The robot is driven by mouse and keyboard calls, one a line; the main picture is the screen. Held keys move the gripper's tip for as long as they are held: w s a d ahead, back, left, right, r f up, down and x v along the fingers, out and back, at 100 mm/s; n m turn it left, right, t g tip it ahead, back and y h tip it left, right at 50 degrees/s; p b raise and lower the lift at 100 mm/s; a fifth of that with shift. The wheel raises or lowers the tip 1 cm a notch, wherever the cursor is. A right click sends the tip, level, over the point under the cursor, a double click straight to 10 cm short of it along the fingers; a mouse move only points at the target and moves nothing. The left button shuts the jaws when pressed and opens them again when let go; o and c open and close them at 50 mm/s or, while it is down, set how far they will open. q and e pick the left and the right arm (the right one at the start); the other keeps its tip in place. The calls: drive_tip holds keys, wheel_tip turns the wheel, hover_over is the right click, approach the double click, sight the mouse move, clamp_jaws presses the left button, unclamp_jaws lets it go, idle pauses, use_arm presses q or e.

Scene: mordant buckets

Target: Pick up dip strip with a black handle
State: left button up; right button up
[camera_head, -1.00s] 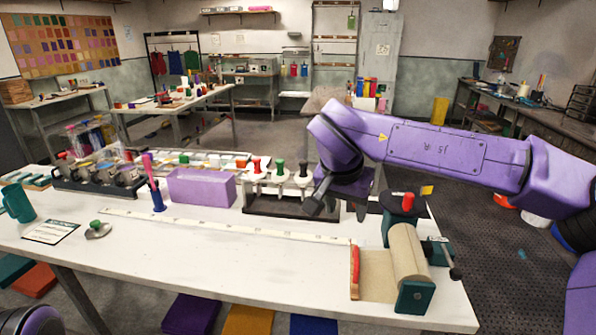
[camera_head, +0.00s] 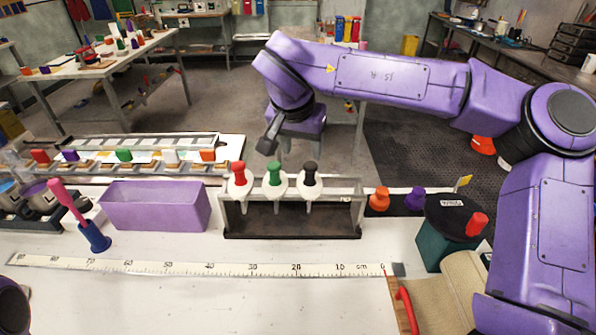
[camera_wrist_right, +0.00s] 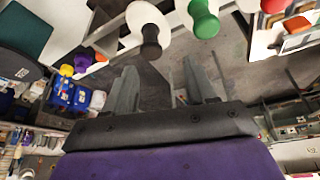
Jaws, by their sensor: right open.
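The dip strip with a black handle (camera_head: 311,172) stands upright in a dark rack (camera_head: 292,222), rightmost of three, its white collar below the handle. The green-handled strip (camera_head: 275,172) and red-handled strip (camera_head: 238,172) stand to its left. In the right wrist view, the black handle (camera_wrist_right: 150,42) shows just beyond the fingers, in front of a white collar. My right gripper (camera_head: 275,140) is at the rack's far side in the head view, apart from the strips. Its two fingers are spread and empty in the wrist view (camera_wrist_right: 160,85). My left gripper is out of view.
A purple bin (camera_head: 155,208) stands left of the rack. Orange (camera_head: 380,198) and purple (camera_head: 415,198) knobbed pieces and a green, black-topped container (camera_head: 450,232) are to its right. A ruler strip (camera_head: 200,268) lies in front, with clear white table around it.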

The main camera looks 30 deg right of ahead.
sight(309, 167)
drive_tip(key=f, duration=0.1)
drive_tip(key=d+f, duration=0.1)
drive_tip(key=f, duration=0.1)
drive_tip(key=shift+s+d+f, duration=0.15)
drive_tip(key=shift+s, duration=0.25)
drive_tip(key=x, duration=0.2)
drive_tip(key=p+x, duration=0.1)
drive_tip(key=x, duration=0.1)
drive_tip(key=p+x, duration=0.1)
drive_tip(key=shift+w+f, duration=0.3)
drive_tip(key=shift+w, duration=0.05)
drive_tip(key=shift+d+f, duration=0.15)
drive_tip(key=shift+s, duration=0.2)
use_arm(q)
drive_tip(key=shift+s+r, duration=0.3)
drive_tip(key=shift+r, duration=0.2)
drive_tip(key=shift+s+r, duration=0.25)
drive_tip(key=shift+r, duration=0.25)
use_arm(e)
clamp_jaws()
